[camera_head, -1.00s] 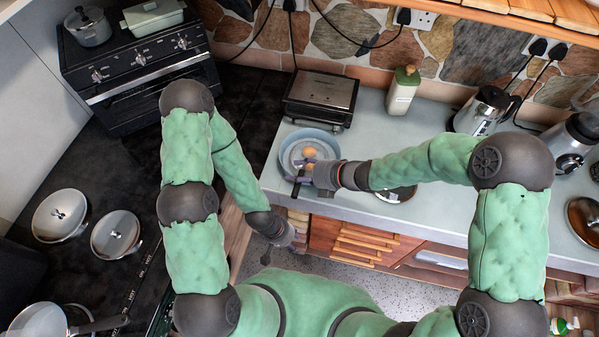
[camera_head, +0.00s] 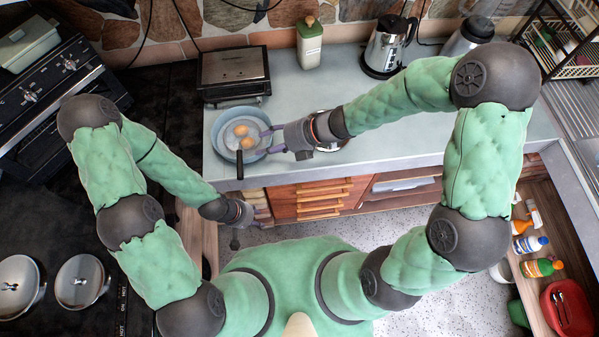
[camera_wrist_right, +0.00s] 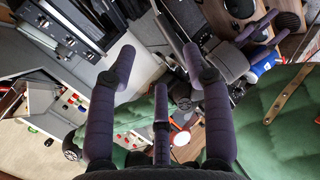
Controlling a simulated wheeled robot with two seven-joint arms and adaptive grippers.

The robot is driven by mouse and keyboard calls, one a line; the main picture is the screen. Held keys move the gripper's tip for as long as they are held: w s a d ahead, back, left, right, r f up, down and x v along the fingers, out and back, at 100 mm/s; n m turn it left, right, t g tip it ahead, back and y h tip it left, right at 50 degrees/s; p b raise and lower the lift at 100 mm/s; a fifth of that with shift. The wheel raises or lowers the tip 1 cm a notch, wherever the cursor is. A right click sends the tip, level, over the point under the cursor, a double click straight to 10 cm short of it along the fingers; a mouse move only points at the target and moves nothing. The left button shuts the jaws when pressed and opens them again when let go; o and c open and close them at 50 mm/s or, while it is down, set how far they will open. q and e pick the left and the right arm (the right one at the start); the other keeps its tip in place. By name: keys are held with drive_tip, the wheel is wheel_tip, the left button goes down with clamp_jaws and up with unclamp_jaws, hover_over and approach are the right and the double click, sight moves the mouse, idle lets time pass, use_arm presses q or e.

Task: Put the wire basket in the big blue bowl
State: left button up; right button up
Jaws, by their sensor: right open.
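The big blue bowl (camera_head: 217,149) stands on the counter at the left end in the head view. Two brown eggs (camera_head: 241,130) show inside it. A dark handle (camera_head: 240,166) slopes over the bowl's near rim and seems to belong to the wire basket, which seems to sit inside the bowl; its mesh is too fine to make out. My right gripper (camera_head: 264,141) is open at the bowl's right rim, apart from the handle; its spread fingers also show in the right wrist view (camera_wrist_right: 158,62). My left gripper (camera_head: 249,230) hangs low before the counter; its jaws are unclear.
A black toaster-like grill (camera_head: 234,75) stands just behind the bowl. A white bottle (camera_head: 309,45) and a kettle (camera_head: 388,45) stand farther right. A round lid (camera_head: 331,144) lies under my right wrist. The counter's middle (camera_head: 330,90) is clear.

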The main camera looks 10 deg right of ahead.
drive_tip(key=d+f+m+t+h, duration=0.1)
drive_tip(key=d+f+m+h, duration=0.1)
drive_tip(key=f+m, duration=0.6)
drive_tip(key=d+f+m+t+h, duration=0.1)
drive_tip(key=d+f+m, duration=0.3)
drive_tip(key=m, duration=0.7)
drive_tip(key=s+d+f+m+g+h, duration=0.4)
drive_tip(key=s+f+m, duration=0.8)
drive_tip(key=m, duration=0.4)
drive_tip(key=shift+s+d+f, duration=0.15)
drive_tip(key=shift+s+d, duration=0.2)
drive_tip(key=shift+s, duration=0.2)
